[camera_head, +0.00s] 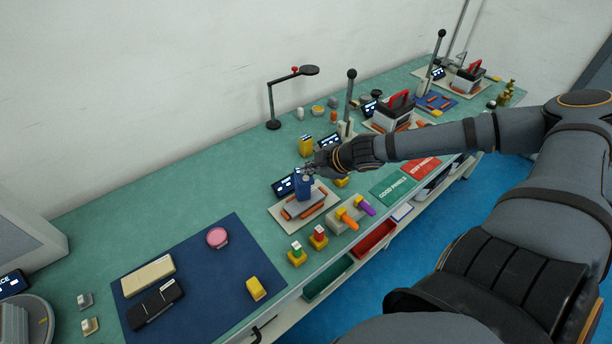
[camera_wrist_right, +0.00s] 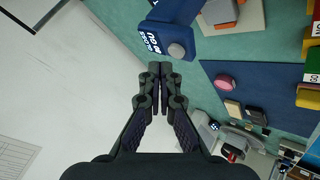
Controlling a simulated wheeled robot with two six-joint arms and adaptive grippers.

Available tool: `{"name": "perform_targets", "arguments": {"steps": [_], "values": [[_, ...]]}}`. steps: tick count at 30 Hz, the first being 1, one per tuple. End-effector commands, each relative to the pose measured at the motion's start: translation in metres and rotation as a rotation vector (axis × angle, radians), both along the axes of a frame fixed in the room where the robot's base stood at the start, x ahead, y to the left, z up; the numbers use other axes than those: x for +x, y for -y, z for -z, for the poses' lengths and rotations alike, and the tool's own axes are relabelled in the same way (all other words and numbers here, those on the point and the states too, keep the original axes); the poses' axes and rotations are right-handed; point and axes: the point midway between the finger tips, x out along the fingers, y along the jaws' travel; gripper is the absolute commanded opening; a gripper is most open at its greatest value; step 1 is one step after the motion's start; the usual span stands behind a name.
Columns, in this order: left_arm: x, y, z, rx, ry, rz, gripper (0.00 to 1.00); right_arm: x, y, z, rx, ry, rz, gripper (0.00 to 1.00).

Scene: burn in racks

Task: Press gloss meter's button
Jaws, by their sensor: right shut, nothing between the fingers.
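The gloss meter (camera_head: 304,187) is a blue block standing on a grey sample on a pale plate (camera_head: 276,213), at the middle of the bench. In the right wrist view the gloss meter (camera_wrist_right: 190,12) is at the top, with white lettering and a round grey button (camera_wrist_right: 176,50) on its face. My right gripper (camera_head: 307,173) is at the top of the meter in the head view and partly covers it. In the wrist view my right gripper (camera_wrist_right: 160,68) is shut and empty, its tips just short of the button. I cannot tell whether they touch. My left gripper is not in view.
A blue mat (camera_head: 205,262) holds a pink puck (camera_head: 217,237), a beige block (camera_head: 148,276), a black device (camera_head: 156,304) and a yellow block (camera_head: 257,288). Yellow-based stamps (camera_head: 297,254) stand near the front edge. A small display (camera_head: 284,186) stands behind the meter.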

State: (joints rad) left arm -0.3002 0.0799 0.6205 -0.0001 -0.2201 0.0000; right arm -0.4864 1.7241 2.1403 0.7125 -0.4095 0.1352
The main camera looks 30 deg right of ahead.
Motion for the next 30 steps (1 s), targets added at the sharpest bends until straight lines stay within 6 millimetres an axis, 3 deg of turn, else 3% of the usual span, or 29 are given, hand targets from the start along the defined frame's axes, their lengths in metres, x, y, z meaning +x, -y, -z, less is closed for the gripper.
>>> {"name": "perform_targets", "arguments": {"steps": [5,20,30], "values": [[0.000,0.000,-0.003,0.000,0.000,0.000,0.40,0.000,0.000,-0.003,0.000,0.000,0.000,0.00],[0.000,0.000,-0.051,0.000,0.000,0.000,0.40,0.000,0.000,-0.051,0.000,0.001,-0.001,0.00],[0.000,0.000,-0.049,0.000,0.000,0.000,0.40,0.000,0.000,-0.050,0.001,0.001,-0.001,0.00]]}}
